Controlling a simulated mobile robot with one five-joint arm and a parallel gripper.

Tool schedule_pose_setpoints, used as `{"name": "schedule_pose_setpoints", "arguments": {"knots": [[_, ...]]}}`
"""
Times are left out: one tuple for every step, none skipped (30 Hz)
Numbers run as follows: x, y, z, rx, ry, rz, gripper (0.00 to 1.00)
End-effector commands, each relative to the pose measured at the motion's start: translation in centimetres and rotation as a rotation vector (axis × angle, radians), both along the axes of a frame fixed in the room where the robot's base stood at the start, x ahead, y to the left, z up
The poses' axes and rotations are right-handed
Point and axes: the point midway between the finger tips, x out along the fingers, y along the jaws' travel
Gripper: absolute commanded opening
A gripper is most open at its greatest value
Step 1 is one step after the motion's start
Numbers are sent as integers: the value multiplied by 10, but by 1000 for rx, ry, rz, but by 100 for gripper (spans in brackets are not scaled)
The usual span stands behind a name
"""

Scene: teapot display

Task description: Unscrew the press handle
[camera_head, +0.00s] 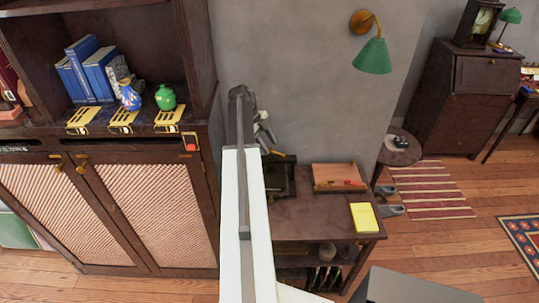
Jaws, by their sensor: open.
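A small dark press-like device (284,187) stands at the back left of the low wooden table, partly hidden behind my arm. I cannot make out its handle clearly. A small orange-brown piece (278,153) shows just above it, and I cannot tell whether it belongs to the device. My arm reaches up through the middle of the picture. My gripper (265,134) is small and partly hidden at the arm's far end, above the device in the picture. It is open, and I see nothing held in it. I cannot tell its distance from the device.
The low table (310,212) also bears a wooden box (338,177) and a yellow book (363,217). A green wall lamp (372,57) hangs above.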

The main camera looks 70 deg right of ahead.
Motion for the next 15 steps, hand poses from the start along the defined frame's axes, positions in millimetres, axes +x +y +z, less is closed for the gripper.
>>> {"name": "schedule_pose_setpoints", "arguments": {"knots": [[-4, -1, -15, 0, 0, -1, 43], [-5, -1, -17, 0, 0, -1, 43], [-6, -1, -19, 0, 0, -1, 43], [-7, -2, -20, 0, 0, -1, 43], [-8, -2, -20, 0, 0, 0, 43], [-8, -2, -19, 0, 0, 0, 43], [-8, -2, -18, 0, 0, 0, 43], [-8, -2, -18, 0, 0, 0, 43], [-8, -2, -17, 0, 0, 0, 43], [-8, -2, -17, 0, 0, 0, 43], [-8, -2, -17, 0, 0, 0, 43], [-8, -2, -17, 0, 0, 0, 35], [-8, -2, -17, 0, 0, 0, 27], [-8, -2, -17, 0, 0, 0, 18], [-8, -2, -17, 0, 0, 0, 7]]}}
